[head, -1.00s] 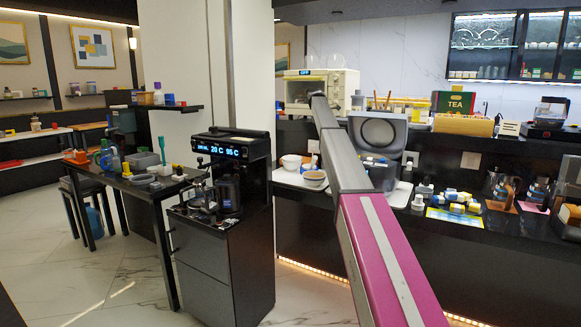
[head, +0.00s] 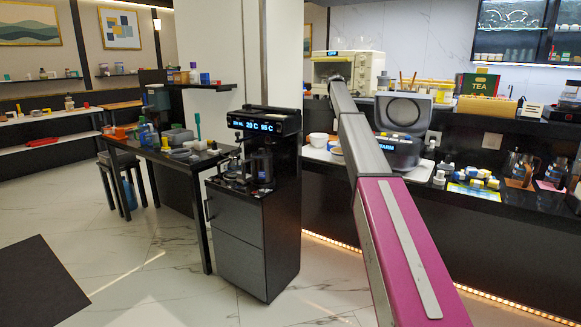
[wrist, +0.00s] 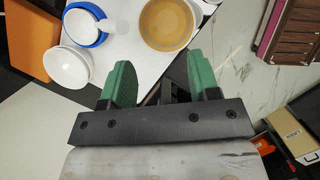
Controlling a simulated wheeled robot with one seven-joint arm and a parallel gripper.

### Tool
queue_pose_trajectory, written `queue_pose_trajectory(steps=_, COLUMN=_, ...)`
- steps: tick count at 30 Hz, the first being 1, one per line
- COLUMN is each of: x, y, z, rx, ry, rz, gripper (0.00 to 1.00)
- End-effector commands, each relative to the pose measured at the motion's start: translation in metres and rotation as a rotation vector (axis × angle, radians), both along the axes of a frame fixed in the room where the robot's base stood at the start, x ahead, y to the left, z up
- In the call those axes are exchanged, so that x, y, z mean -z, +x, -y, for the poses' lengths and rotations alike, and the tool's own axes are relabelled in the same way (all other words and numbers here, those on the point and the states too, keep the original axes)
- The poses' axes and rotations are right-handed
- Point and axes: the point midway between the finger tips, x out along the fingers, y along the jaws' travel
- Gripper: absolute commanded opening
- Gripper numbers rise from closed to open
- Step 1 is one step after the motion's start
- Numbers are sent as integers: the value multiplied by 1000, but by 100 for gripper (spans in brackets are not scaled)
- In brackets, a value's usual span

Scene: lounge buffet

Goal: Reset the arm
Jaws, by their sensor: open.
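My gripper (wrist: 163,78) shows in the wrist view with its two green fingers apart and nothing between them. Just beyond the fingertips is a white tray (wrist: 128,62) with a tan-lined bowl (wrist: 167,24), a white bowl (wrist: 68,67) and a blue-rimmed round item with a white piece over it (wrist: 85,25). In the head view my arm reaches out over the right-hand counter, and the gripper cannot be made out there.
An open-lidded grey appliance (head: 402,112) stands right of my arm on the counter. A black coffee machine (head: 265,122) tops a dark cabinet (head: 256,235) left of it. A cluttered dark table (head: 178,157) stands farther left.

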Motion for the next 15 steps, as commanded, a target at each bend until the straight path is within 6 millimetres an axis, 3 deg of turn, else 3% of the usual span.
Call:
queue_pose_trajectory(steps=8, x=50, y=-33, z=-6, rx=84, ry=21, rz=22, gripper=56)
queue_pose_trajectory(steps=15, x=118, y=-81, z=-13, rx=212, ry=49, rz=53, gripper=56)
